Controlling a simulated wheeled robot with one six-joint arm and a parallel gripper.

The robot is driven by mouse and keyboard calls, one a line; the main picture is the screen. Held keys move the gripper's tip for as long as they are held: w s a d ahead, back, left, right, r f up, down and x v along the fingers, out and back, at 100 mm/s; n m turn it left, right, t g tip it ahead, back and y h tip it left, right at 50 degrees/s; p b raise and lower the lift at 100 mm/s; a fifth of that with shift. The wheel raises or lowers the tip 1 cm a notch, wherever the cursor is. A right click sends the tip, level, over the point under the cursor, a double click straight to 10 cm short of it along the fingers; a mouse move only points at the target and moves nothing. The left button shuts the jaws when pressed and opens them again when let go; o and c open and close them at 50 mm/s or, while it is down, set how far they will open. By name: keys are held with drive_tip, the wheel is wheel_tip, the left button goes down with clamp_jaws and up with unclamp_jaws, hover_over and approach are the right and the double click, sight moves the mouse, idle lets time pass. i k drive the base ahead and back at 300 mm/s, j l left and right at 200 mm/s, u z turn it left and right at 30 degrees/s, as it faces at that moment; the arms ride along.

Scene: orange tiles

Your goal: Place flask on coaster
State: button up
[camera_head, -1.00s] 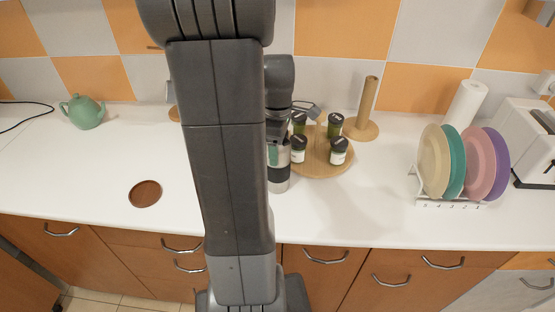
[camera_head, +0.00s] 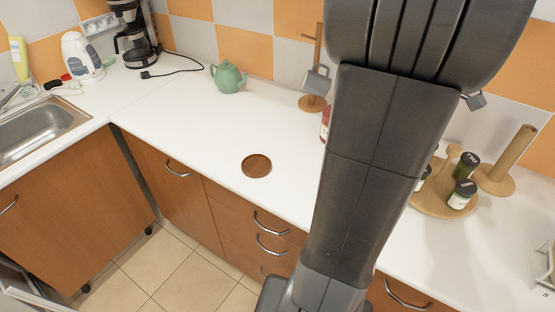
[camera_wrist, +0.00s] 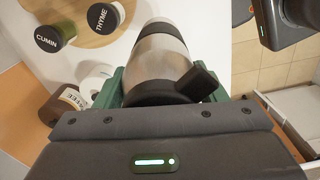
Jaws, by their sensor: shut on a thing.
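The flask (camera_wrist: 160,60) is a brushed steel cylinder with a black band and a black lid with a tab. It fills the middle of the wrist view. My gripper (camera_wrist: 158,88) is shut on it, with green finger pads on both sides. In the head view the flask and gripper are hidden behind my arm. The coaster (camera_head: 257,166) is a round brown disc lying flat and bare on the white counter, left of my arm. I cannot tell whether the flask touches the counter.
A green teapot (camera_head: 228,77) and a mug stand (camera_head: 313,102) are behind the coaster. A red item (camera_head: 325,123) shows at my arm's left edge. Spice jars (camera_head: 462,194) on a wooden tray (camera_head: 428,203) and a paper-towel holder (camera_head: 508,165) are right. Counter around the coaster is clear.

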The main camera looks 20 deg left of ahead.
sight(257, 165)
drive_tip(key=j, duration=0.95)
drive_tip(key=i+j, duration=0.1)
drive_tip(key=j, duration=0.9)
